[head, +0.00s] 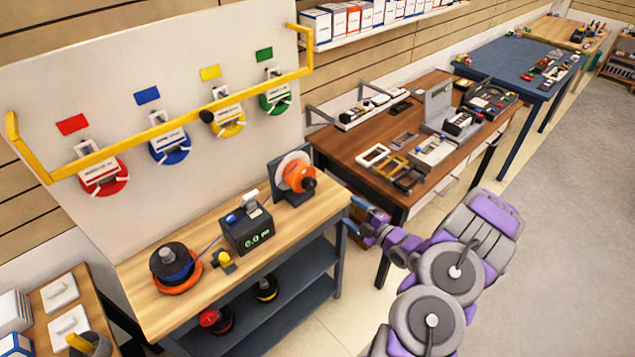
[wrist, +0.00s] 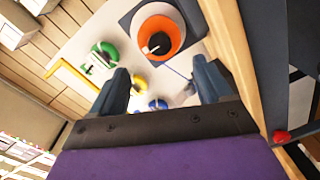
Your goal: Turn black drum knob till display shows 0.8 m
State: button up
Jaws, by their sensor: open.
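An orange drum with a black knob (head: 308,184) stands at the right end of the wooden workbench, in front of a dark mount plate. In the wrist view the black knob (wrist: 157,43) shows on the orange drum face beyond my fingers. The black meter box (head: 247,234) on the bench has a green display (head: 257,238) that appears to read 0.0 m. A black reel with blue cable (head: 178,262) sits on an orange base at the bench's left. My gripper (head: 366,222), also in the wrist view (wrist: 162,78), is open and empty, off the bench's right end, apart from the knob.
A small yellow-black item (head: 224,262) lies before the meter. A brown table (head: 420,150) with parts stands behind my arm. Grey floor at right is clear.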

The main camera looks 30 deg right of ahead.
jog(key=b, duration=0.1)
send_near(312, 186)
jog(key=d, duration=0.1)
jog(key=shift+t, duration=0.3)
jog(key=w+a, duration=0.1)
jog(key=w, duration=0.1)
jog(key=w+a, duration=0.2)
jog(key=w, duration=0.1)
jog(key=shift+w+a+f+b, duration=0.2)
jog(key=shift+w+a+b, duration=0.1)
jog(key=shift+a+b, duration=0.05)
jog(key=w, duration=0.2)
jog(key=shift+w+f, duration=0.1)
jog(key=shift+w, duration=0.3)
jog(key=shift+w+d, duration=0.45)
jog(key=shift+d, duration=0.2)
jog(key=shift+a, duration=0.9)
jog(key=shift+c, duration=1.4)
jog(key=shift+d, duration=0.1)
jog(key=shift+c, duration=1.4)
jog(key=shift+d, duration=0.35)
jog(key=c, duration=0.3)
jog(key=shift+s+b, duration=0.1)
jog(key=shift+b, duration=0.2)
jog(key=shift+c, duration=0.7)
